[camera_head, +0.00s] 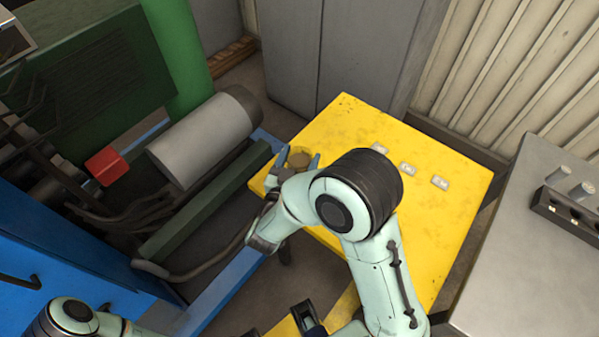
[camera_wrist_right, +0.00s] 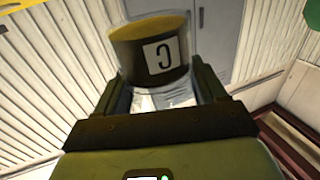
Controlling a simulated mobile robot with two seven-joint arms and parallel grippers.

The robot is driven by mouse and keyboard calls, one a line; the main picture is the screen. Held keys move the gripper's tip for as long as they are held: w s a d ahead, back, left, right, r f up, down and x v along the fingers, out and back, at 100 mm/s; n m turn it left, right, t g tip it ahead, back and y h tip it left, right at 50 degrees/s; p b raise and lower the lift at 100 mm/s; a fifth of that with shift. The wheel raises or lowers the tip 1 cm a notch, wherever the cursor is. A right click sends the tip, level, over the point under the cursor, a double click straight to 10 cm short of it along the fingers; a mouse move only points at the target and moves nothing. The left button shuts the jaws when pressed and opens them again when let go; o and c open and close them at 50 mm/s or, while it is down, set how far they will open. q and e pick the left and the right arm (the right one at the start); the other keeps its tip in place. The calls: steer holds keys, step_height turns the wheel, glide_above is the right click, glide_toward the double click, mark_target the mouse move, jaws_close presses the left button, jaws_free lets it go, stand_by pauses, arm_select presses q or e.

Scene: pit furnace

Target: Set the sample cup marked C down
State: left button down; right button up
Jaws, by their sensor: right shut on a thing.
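The sample cup marked C (camera_wrist_right: 150,58) is between the fingers of my right gripper in the right wrist view. It has a yellow-brown end, a dark body and a white label with a black letter. My right gripper (camera_head: 297,166) is shut on this cup (camera_head: 299,159) over the left part of the yellow table (camera_head: 455,205). The gap between cup and tabletop is hard to judge. My right arm hides part of the table. Dark parts at the bottom edge, possibly my left gripper (camera_head: 280,326), are cut off, and their opening is unclear.
Three small white plates (camera_head: 407,169) lie in a row on the yellow table, right of my gripper. A grey bench (camera_head: 510,255) with a black rack (camera_head: 565,211) stands at right. Green and blue machinery with a grey cylinder (camera_head: 205,135) stands at left. Grey cabinets (camera_head: 345,50) are behind.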

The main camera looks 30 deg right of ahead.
mark_target(299, 171)
steer(key=shift+f+b, duration=0.45)
steer(key=shift+f, duration=2.15)
steer(key=shift+f, duration=0.2)
steer(key=o, duration=1)
steer(key=shift+r, duration=0.25)
steer(key=v, duration=1.2)
steer(key=shift+f+b, duration=0.1)
steer(key=shift+b, duration=0.2)
